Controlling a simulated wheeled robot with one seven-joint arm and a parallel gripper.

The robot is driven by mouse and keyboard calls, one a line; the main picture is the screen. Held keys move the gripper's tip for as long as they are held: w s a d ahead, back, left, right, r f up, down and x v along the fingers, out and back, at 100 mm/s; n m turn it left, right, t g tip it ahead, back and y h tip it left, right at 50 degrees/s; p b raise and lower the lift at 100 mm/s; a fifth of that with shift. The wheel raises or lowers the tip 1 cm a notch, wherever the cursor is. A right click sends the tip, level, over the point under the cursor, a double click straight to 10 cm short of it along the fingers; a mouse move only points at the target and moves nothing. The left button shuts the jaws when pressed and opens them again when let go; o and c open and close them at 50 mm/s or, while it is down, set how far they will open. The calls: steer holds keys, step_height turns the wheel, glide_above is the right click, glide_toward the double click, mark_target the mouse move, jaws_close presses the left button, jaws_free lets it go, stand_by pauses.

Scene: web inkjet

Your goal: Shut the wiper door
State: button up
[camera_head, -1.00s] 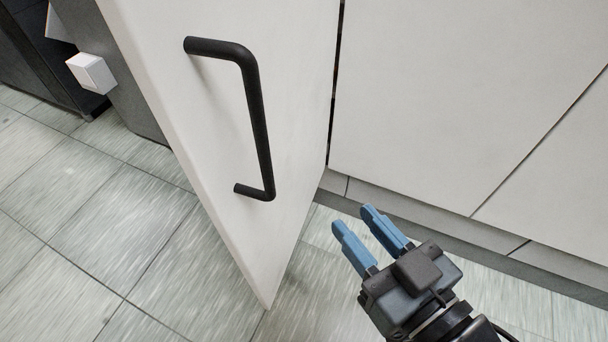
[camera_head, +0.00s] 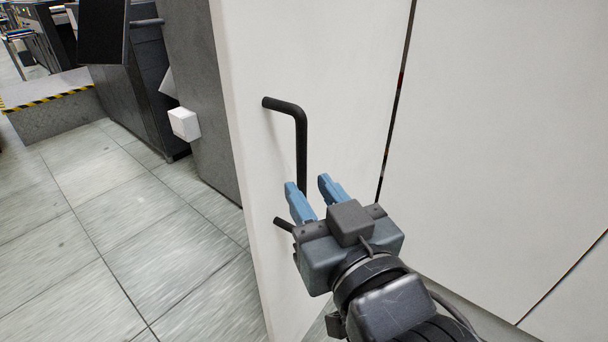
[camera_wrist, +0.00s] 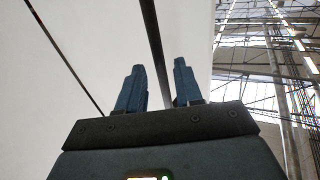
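The white wiper door (camera_head: 254,60) stands open in the head view, swung out from the white machine panels. It has a black bar handle (camera_head: 301,140) with its lower end (camera_head: 284,224) partly behind my gripper. My gripper (camera_head: 307,182) is open, its two blue fingers apart, in front of the handle's lower part. In the wrist view a dark bar, apparently the handle (camera_wrist: 153,40), runs down between the lines of the open fingers (camera_wrist: 158,66). I cannot tell whether the bar is actually between them or just beyond. No grip shows.
White fixed panels (camera_head: 500,120) stand right of the door, with a dark gap at its hinge side. A grey cabinet (camera_head: 205,110) with a small white box (camera_head: 184,124) stands at left behind it. Tiled floor (camera_head: 100,230) at left is clear.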

mark_target(304, 182)
steer(key=shift+x, duration=2)
steer(key=shift+c, duration=0.3)
jaws_close()
